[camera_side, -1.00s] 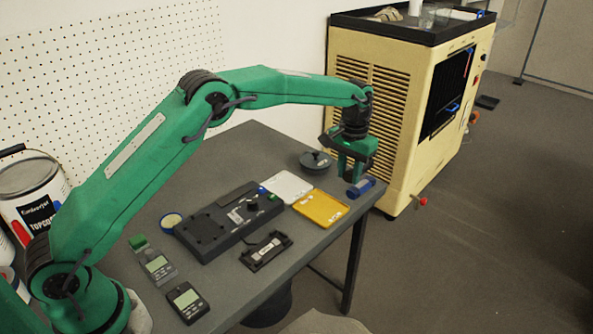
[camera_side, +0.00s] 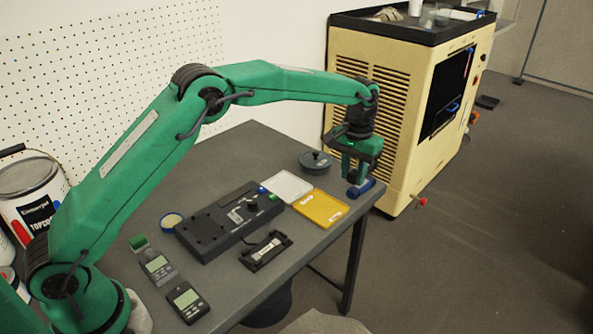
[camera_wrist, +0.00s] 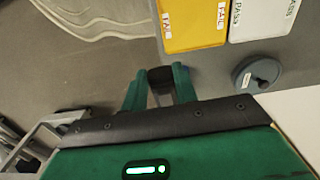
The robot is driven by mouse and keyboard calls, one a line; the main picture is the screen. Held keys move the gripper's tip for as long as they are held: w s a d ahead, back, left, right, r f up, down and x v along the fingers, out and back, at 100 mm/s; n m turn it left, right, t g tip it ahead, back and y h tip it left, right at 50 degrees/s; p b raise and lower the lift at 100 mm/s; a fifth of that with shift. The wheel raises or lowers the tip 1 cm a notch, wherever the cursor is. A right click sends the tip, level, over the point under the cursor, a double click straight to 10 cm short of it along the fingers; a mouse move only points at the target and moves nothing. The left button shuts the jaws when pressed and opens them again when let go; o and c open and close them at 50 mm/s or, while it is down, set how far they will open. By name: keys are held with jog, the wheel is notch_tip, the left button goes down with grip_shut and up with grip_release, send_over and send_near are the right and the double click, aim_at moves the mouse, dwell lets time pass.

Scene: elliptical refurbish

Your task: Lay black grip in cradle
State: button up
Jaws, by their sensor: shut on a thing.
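My gripper (camera_side: 355,172) is over the table's far right corner, pointing down. In the wrist view its two green fingers (camera_wrist: 159,88) are closed on a dark piece (camera_wrist: 160,75), which looks like the black grip. In the side view the dark piece (camera_side: 350,178) shows only in part between the fingers. A black frame-like holder (camera_side: 266,250) with a pale label lies near the table's front edge, well to the left of my gripper. It may be the cradle; I cannot tell for sure.
A blue cylinder (camera_side: 362,187) lies just below my gripper. A yellow tray (camera_side: 320,208), a white tray (camera_side: 287,186) and a round grey lidded dish (camera_side: 315,162) are nearby. A dark control box (camera_side: 205,232) and two handheld meters (camera_side: 187,300) stand left.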

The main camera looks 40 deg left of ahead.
jog(key=shift+s+r, duration=0.1)
jog(key=s+a+f, duration=0.1)
jog(key=s+a, duration=0.2)
jog(key=s, duration=1)
jog(key=s+a+f, duration=0.2)
jog(key=s+a, duration=0.1)
jog(key=s, duration=1.1)
jog(key=shift+s+a, duration=0.25)
jog(key=shift+a, duration=0.05)
jog(key=shift+f, duration=0.35)
jog(key=shift+f, duration=2.6)
jog(key=shift+f, duration=0.45)
jog(key=shift+r, duration=0.5)
dwell(1.0)
